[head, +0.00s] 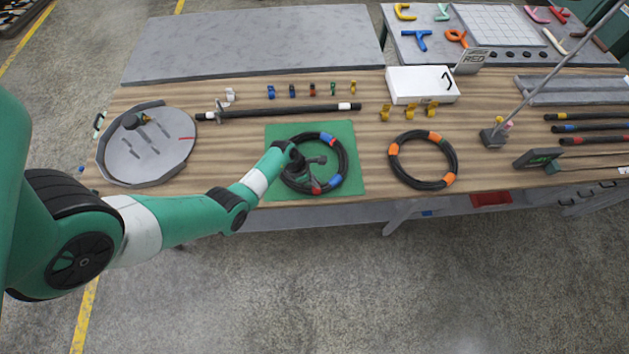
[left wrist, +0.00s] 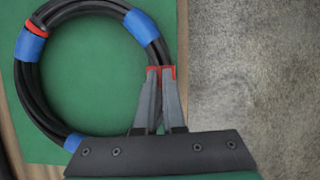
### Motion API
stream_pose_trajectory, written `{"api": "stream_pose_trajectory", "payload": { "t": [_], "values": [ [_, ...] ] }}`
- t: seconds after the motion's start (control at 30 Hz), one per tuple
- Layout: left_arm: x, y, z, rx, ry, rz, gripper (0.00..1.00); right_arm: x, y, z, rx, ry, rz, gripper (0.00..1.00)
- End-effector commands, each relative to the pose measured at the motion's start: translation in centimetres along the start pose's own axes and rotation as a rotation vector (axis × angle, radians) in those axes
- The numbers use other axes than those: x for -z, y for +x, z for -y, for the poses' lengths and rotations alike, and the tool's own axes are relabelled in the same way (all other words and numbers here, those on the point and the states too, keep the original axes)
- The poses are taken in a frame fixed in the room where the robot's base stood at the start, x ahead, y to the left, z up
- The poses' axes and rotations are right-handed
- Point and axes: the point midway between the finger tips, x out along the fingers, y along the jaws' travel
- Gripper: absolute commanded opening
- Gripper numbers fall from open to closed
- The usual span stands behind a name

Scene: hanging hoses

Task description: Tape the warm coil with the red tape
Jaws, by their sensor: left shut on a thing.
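A black coil (head: 345,157) with blue bands lies on a green mat (head: 355,130). Its blue bands show in the left wrist view (left wrist: 30,45), with an orange-red band beside one of them. A second black coil (head: 396,168), with orange bands, lies bare on the wood to the right. My left gripper (head: 316,186) is over the near side of the blue-banded coil. Its fingers (left wrist: 160,74) are close together with red tape (left wrist: 168,71) at their tips, against or just above the coil; contact is unclear. My right gripper is out of view.
Small coloured pieces (head: 312,90) stand in a row behind a black bar (head: 290,112). A grey round tray (head: 118,170) is at the left.

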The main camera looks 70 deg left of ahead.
Motion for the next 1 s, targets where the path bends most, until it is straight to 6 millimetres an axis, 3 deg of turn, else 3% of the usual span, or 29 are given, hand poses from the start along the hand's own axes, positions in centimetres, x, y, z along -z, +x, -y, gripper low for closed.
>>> {"api": "stream_pose_trajectory", "payload": {
  "t": [0.27,0.3,0.47,0.77,0.87,1.0],
  "values": [
    [0.0,0.1,0.0,0.000,0.000,0.000,0.00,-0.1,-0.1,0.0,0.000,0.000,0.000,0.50],
    [0.0,0.1,0.0,0.000,0.000,0.000,0.14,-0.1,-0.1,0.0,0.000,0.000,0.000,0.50],
    [0.0,0.1,0.0,0.000,0.000,0.000,0.42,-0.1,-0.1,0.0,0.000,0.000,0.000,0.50],
    [0.0,-0.1,0.0,0.000,0.000,0.000,0.42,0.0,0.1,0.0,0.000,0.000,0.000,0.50],
    [-0.1,-1.1,0.0,0.000,-0.001,0.000,0.42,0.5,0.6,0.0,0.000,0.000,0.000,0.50],
    [-0.2,-4.2,0.0,-0.002,-0.002,0.001,0.42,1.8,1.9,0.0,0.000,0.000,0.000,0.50]
  ]
}}
